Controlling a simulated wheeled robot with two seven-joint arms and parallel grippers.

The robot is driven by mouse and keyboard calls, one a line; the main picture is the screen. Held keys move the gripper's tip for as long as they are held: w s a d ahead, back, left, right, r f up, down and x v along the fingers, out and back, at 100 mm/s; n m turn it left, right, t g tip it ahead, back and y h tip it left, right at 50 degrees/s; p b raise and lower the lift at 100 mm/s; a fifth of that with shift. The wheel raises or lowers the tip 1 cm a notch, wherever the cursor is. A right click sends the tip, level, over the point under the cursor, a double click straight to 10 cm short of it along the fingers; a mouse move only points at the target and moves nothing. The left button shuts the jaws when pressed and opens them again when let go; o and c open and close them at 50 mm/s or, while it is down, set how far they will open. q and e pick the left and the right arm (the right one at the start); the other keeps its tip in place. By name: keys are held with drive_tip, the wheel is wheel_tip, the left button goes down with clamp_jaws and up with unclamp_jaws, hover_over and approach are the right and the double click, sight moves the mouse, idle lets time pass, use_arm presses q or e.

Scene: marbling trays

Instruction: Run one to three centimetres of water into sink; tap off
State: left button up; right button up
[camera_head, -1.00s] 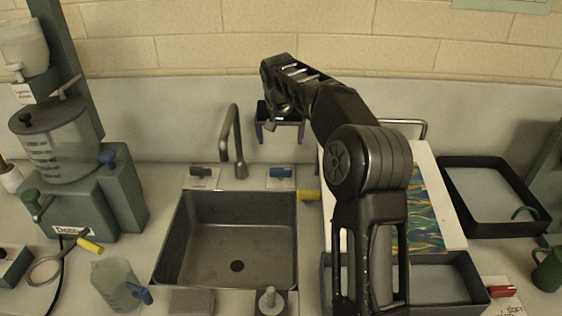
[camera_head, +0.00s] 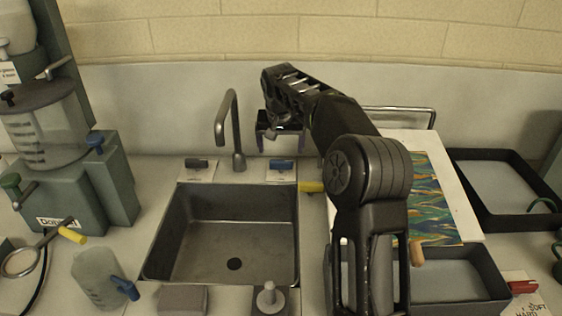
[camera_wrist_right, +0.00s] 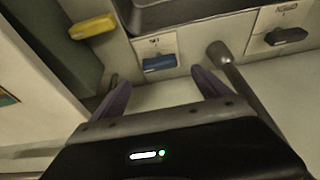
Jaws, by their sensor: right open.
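The grey metal sink (camera_head: 180,240) stands at the centre, with a dark drain hole in its floor; I see no water in it. The bent tap spout (camera_head: 234,130) rises behind it. A black tap handle (camera_head: 197,163) sits left of the spout and a blue tap handle (camera_head: 282,164) right of it. My right gripper (camera_head: 281,146) is open and empty, just above and behind the blue handle. In the right wrist view the blue handle (camera_wrist_right: 160,63) lies beyond the gap between the open fingers (camera_wrist_right: 158,90), apart from them. My left gripper is not in view.
A stopper (camera_head: 268,298) stands upright at the sink's front right. A yellow-handled thing (camera_head: 312,187) lies right of the sink. A clear jug (camera_head: 97,278) stands front left, near the grey dispenser (camera_head: 85,190). Black trays (camera_head: 497,222) and a marbled sheet (camera_head: 436,205) are at right.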

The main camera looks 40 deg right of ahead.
sight(281, 161)
drive_tip(key=shift+p+x, duration=0.45)
drive_tip(key=shift+x, duration=3.45)
drive_tip(key=shift+c, duration=0.5)
drive_tip(key=c, duration=1.3)
drive_tip(key=shift+o, duration=0.2)
